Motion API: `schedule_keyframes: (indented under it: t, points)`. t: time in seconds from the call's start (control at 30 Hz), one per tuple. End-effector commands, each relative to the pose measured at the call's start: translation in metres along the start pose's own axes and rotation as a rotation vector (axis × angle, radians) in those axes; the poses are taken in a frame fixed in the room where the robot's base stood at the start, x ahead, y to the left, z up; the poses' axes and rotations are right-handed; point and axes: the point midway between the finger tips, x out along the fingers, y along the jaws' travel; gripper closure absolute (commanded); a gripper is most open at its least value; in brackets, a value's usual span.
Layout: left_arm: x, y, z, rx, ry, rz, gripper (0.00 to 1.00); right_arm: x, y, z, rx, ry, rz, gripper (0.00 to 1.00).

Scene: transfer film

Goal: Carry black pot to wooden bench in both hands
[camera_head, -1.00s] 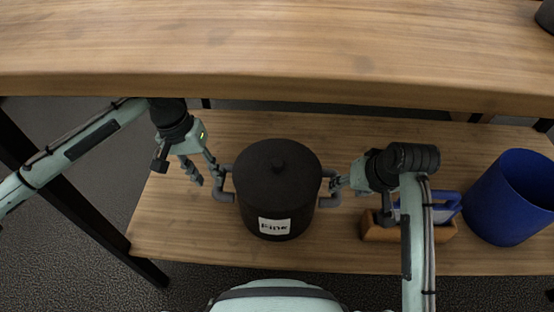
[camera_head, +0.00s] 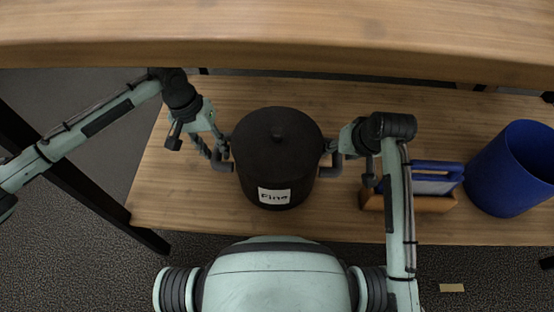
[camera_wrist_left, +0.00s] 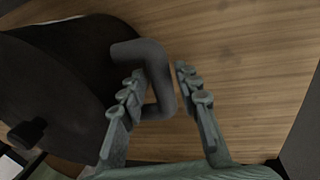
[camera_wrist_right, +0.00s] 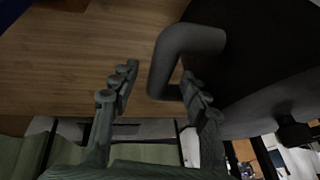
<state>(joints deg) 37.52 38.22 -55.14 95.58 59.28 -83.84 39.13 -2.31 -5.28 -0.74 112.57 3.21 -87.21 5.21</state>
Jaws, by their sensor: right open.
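The black pot (camera_head: 277,150) stands upright with its lid on, on the lower wooden shelf (camera_head: 180,215). A white label reading "Fine" faces me. It has a grey loop handle on each side. My left gripper (camera_head: 216,152) is open at the left handle (camera_wrist_left: 160,75); in the left wrist view its fingers (camera_wrist_left: 158,88) stand on either side of the handle's bar. My right gripper (camera_head: 334,148) is open at the right handle (camera_wrist_right: 170,60); in the right wrist view its fingers (camera_wrist_right: 160,82) straddle that handle's bar. Whether the fingers touch the handles is not clear.
An upper wooden surface (camera_head: 280,45) overhangs the shelf at the back. A wooden holder (camera_head: 430,204) with blue-edged items and a blue bin (camera_head: 511,170) stand right of the pot. The shelf left of the pot is bare.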

Motion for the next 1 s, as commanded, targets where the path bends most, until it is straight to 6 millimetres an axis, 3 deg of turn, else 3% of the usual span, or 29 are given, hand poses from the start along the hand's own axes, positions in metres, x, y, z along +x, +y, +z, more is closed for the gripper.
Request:
schedule_keyframes:
  t: [0.2,0.53,0.8,0.9,1.0]
  points:
    - [0.019,0.001,0.000,0.000,0.000,0.001,0.68,0.018,0.000,-0.001,0.000,0.001,-0.001,0.54]
    - [0.021,0.000,0.000,0.000,0.001,0.000,0.69,0.021,0.000,-0.001,0.000,0.001,0.000,0.55]
    - [0.021,0.000,0.000,0.000,0.001,0.000,1.00,0.021,0.000,-0.001,0.000,0.001,0.000,0.89]
    - [0.021,0.000,0.000,0.000,0.001,0.000,1.00,0.021,0.000,0.000,0.000,0.001,-0.001,1.00]
    - [0.020,0.000,0.000,0.000,0.001,0.000,1.00,0.021,0.000,0.000,0.000,0.001,-0.001,1.00]
